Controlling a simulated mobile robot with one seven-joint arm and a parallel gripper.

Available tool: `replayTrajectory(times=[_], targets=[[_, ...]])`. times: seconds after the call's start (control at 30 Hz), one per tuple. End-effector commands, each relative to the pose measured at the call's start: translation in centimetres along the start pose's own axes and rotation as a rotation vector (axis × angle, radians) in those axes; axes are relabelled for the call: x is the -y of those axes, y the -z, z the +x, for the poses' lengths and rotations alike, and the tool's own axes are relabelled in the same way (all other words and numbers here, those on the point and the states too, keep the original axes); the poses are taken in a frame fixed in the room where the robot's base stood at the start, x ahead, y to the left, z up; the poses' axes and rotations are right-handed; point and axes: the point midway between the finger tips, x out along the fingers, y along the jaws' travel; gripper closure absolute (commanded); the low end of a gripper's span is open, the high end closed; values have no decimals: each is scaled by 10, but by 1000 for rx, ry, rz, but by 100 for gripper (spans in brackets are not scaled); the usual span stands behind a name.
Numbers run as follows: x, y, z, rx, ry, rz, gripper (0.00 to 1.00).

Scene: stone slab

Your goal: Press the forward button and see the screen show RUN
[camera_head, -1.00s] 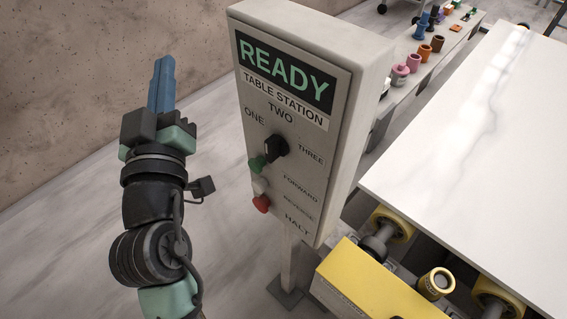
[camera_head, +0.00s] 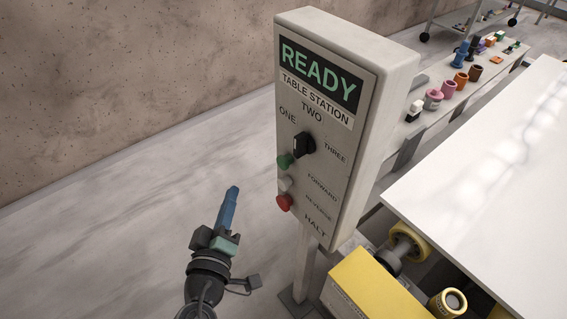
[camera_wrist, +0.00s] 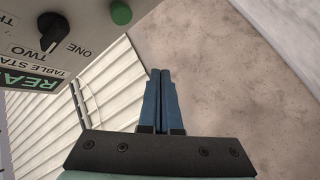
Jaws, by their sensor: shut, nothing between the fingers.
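The control box (camera_head: 348,150) stands on a post, and its screen (camera_head: 318,74) reads READY in green. Below the screen a black selector knob (camera_head: 304,145) sits among the labels ONE, TWO and THREE. The green button (camera_head: 285,161) is level with the FORWARD label, with a white button (camera_head: 285,184) and a red button (camera_head: 284,202) below it. In the wrist view the blue fingers (camera_wrist: 161,75) are together, and the green button (camera_wrist: 121,12) and knob (camera_wrist: 52,32) show at upper left, upside down.
A white stone slab (camera_head: 490,170) lies on a table at right, with yellow rollers (camera_head: 410,240) and a yellow block (camera_head: 370,290) at its near side. A shelf of coloured holders (camera_head: 450,90) stands behind. The floor left of the box is clear.

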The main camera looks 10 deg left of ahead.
Motion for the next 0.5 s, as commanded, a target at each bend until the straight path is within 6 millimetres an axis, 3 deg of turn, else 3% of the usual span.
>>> replayTrajectory(times=[0.23, 0.5], targets=[[-7, -4, 7, 1, -2, 0, 100], [-28, -21, 34, 2, -4, 3, 100]])
